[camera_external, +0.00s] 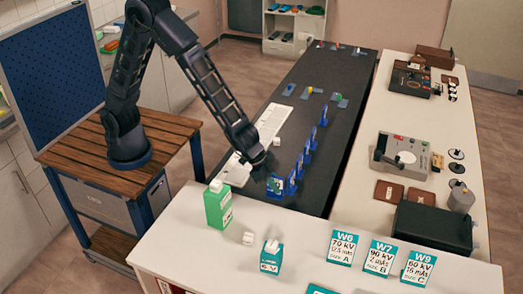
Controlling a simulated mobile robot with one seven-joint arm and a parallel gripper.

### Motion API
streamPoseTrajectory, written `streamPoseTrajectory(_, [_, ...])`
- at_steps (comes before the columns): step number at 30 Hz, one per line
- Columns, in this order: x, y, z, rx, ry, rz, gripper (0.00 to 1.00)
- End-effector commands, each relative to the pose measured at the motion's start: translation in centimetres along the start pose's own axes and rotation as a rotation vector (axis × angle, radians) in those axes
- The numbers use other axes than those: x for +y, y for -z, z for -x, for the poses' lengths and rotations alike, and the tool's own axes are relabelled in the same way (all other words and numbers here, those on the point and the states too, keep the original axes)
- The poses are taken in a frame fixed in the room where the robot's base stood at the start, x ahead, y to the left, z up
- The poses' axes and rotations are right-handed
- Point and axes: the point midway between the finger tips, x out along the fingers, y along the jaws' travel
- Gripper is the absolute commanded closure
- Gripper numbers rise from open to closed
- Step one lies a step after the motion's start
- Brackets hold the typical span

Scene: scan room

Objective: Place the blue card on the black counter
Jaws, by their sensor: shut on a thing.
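My gripper (266,169) reaches down over the near end of the black counter (262,207). It is shut on a blue card (275,187) with a pale and green mark, just below the fingers. The card is roughly upright. I cannot tell whether its lower edge touches the counter. The fingers are small and dark, so the exact grip is hard to see.
Several upright blue cards (299,167) run in a row away from the gripper, the nearest close to the held card. A white strip (271,122) lies left. A white table with green cartons (218,203) and sign cards (341,247) stands in front. Bare counter (322,192) shows at right.

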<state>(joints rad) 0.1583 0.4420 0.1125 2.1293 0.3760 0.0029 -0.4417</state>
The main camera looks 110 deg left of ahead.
Motion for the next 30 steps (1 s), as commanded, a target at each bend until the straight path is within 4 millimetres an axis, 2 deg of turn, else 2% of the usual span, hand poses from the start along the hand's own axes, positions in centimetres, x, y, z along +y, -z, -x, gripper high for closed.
streamPoseTrajectory(1, [1.6,1.9,0.5,0.007,-0.001,-0.006,1.00])
streamPoseTrajectory(6, [6.2,7.1,2.5,0.009,0.004,-0.008,1.00])
streamPoseTrajectory(12, [12.2,12.5,5.9,0.009,0.002,-0.006,1.00])
streamPoseTrajectory(16, [15.9,15.3,8.5,0.007,-0.002,-0.002,1.00])
streamPoseTrajectory(21, [19.5,17.5,11.2,0.003,-0.008,0.003,1.00])
streamPoseTrajectory(24, [20.6,18.2,12.3,0.001,-0.010,0.006,1.00])
streamPoseTrajectory(27, [21.3,18.4,12.6,-0.002,-0.011,0.006,1.00])
streamPoseTrajectory(30, [21.4,17.9,11.8,-0.004,-0.010,0.007,1.00])
